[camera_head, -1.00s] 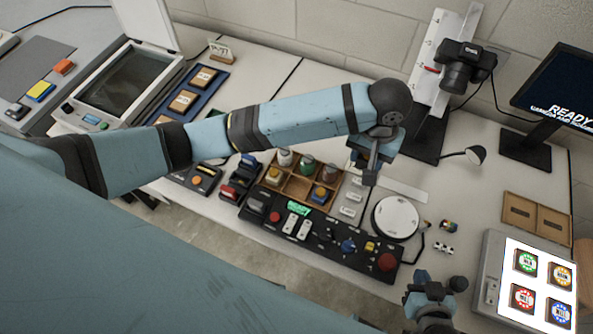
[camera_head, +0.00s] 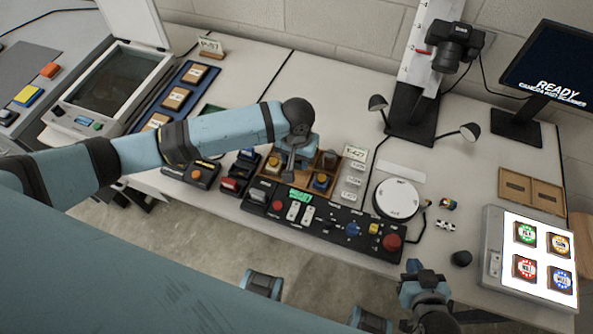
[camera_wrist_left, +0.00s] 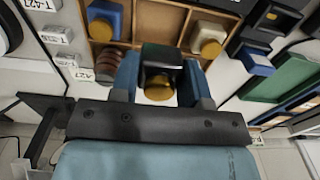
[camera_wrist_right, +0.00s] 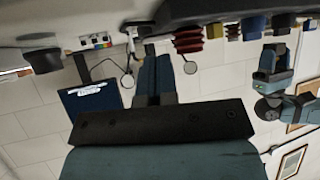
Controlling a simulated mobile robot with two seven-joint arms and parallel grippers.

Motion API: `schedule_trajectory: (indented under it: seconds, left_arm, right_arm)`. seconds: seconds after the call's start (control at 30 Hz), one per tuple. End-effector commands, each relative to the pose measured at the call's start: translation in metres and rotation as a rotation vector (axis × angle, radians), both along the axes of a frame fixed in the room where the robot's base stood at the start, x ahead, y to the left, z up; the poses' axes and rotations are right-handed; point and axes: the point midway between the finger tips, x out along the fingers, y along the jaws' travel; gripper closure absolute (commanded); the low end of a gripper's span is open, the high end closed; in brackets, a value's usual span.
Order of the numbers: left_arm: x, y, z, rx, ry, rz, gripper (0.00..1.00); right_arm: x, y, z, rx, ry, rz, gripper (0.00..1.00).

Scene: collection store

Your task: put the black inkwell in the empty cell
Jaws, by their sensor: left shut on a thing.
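My left gripper (camera_head: 288,168) is over the wooden cell tray (camera_head: 331,158). In the left wrist view it (camera_wrist_left: 160,85) is shut on the black inkwell (camera_wrist_left: 163,55), which has a gold cap. The tray (camera_wrist_left: 133,22) shows there with an empty cell (camera_wrist_left: 158,22) between a blue inkwell (camera_wrist_left: 105,15) and a pale, gold-capped inkwell (camera_wrist_left: 208,38). The held inkwell appears above the tray, just beside that cell; its exact height is unclear. The gripper hides part of the tray's far row. My right gripper (camera_head: 411,270) is shut and empty near the table's front edge; its fingers (camera_wrist_right: 156,78) are together.
A black control panel (camera_head: 325,217) lies in front of the tray. Small label cards (camera_head: 353,181) and a round white disc (camera_head: 396,199) are to its right. A camera stand (camera_head: 410,110) rises behind; a lit panel (camera_head: 540,240) is far right.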

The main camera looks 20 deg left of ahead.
Motion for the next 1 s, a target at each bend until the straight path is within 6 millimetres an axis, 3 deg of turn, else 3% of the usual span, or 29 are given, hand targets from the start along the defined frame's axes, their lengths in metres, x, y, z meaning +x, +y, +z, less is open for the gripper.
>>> schedule_trajectory:
  seconds: [0.1,0.37,0.6,0.97,1.0]
  left_arm:
    - [0.000,0.000,-0.021,0.000,0.001,0.000,0.83]
    - [0.000,0.000,-0.041,0.001,0.001,0.001,0.83]
    - [0.000,0.000,-0.073,0.001,0.000,0.000,0.83]
    - [0.000,-0.001,-0.077,-0.001,0.000,0.000,0.83]
    - [0.000,0.000,-0.077,-0.001,-0.001,0.000,0.51]
  right_arm:
    - [0.000,0.000,-0.001,0.001,0.000,0.001,1.00]
    - [-0.001,0.002,-0.002,0.002,0.002,0.003,1.00]
    - [-0.002,0.002,-0.004,0.002,0.005,0.004,1.00]
    - [-0.002,0.002,-0.004,0.002,0.006,0.003,1.00]
    - [-0.002,0.002,-0.004,0.002,0.006,0.003,1.00]
